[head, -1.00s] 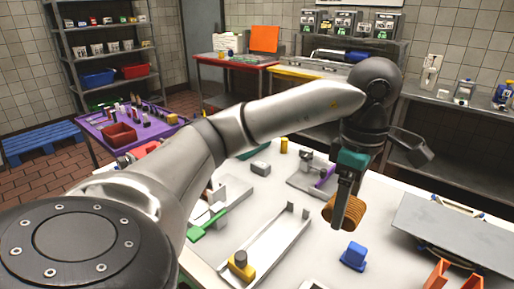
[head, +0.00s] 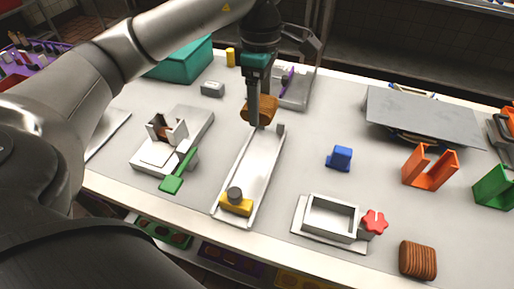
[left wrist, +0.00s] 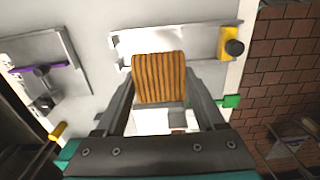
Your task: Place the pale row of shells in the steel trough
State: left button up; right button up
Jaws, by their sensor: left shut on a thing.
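My left gripper (head: 257,112) is shut on a row of ridged, golden-brown shells (head: 262,104), the paler of the two rows in view. It holds the row above the table, by the far end of the steel trough (head: 262,165). In the left wrist view the row (left wrist: 159,78) sits between the two fingers and covers part of the trough (left wrist: 200,38). The trough is long and shallow and looks empty, with a yellow block with a dark knob (head: 236,204) at its near end. A darker row of shells (head: 418,260) lies at the front right. My right gripper is not in view.
A pale fixture with a green handle (head: 178,172) stands left of the trough. A blue block (head: 340,158), a frame with a red knob (head: 330,219) and an orange bracket (head: 430,167) stand to the right. The table just right of the trough is clear.

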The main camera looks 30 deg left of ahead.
pick_arm(q)
jog(key=b, duration=0.1)
send_over(259, 157)
notch_tip(259, 157, down, 10)
jog(key=shift+r, duration=0.2)
notch_tip(259, 157, down, 4)
jog(key=shift+f+b, duration=0.15)
jog(key=shift+b, duration=0.3)
jog(key=o, duration=0.9)
jog(key=shift+f, duration=0.15)
jog(key=o, duration=0.4)
jog(key=shift+o, duration=0.2)
jog(key=shift+r, duration=0.25)
notch_tip(259, 157, up, 12)
jog(key=shift+f+p, duration=0.1)
jog(key=shift+p, duration=0.85)
